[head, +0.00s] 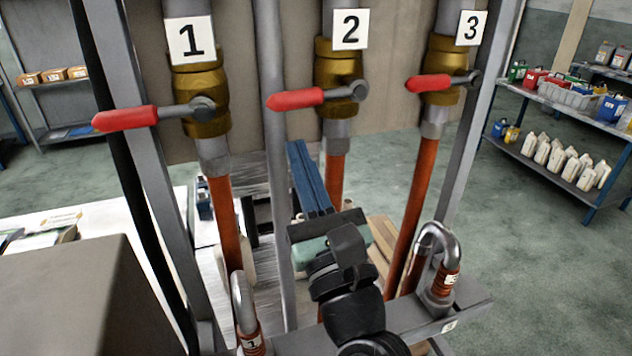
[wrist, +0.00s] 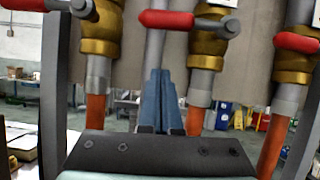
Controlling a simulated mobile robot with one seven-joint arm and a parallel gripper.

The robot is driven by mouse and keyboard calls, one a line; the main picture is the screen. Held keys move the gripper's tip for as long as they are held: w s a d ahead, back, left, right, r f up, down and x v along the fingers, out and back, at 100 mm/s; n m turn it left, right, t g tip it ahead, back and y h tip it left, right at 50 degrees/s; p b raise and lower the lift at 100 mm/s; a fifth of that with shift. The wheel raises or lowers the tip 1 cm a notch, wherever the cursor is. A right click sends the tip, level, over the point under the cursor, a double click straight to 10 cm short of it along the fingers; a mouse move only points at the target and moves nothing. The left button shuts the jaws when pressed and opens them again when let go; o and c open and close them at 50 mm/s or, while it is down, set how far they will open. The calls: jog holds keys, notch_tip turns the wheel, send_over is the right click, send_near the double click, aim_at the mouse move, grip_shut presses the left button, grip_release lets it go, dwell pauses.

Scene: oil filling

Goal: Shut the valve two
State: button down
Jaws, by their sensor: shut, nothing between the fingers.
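Valve two (head: 338,68) is a brass valve on the middle pipe, under a white label "2" (head: 351,29). Its lever has a red grip (head: 295,99) that points left, roughly level, across the pipe's direction. In the wrist view the red grip (wrist: 166,19) is at the top, left of the brass body (wrist: 208,45). My gripper (head: 297,146) has blue fingers, pressed together and empty. The fingertips point up and show below the red grip in both views, with a visible gap in the picture. In the wrist view the fingers (wrist: 158,75) sit left of pipe two.
Valve one's red lever (head: 125,118) and valve three's red lever (head: 429,83) also point left. A grey upright post (head: 272,60) stands just left of valve two. Orange pipes (head: 410,210) run down on both sides. Curved spouts (head: 438,240) stand on the lower metal ledge.

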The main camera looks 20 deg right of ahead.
aim_at(319, 96)
jog(key=r+p, duration=0.1)
jog(key=r, duration=0.1)
jog(key=s+r+p, duration=0.1)
jog(key=shift+a+r, duration=0.1)
jog(key=shift+r, duration=0.3)
jog(key=shift+a+r+p, duration=0.1)
jog(key=shift+r+p, duration=0.65)
jog(key=shift+p, duration=0.4)
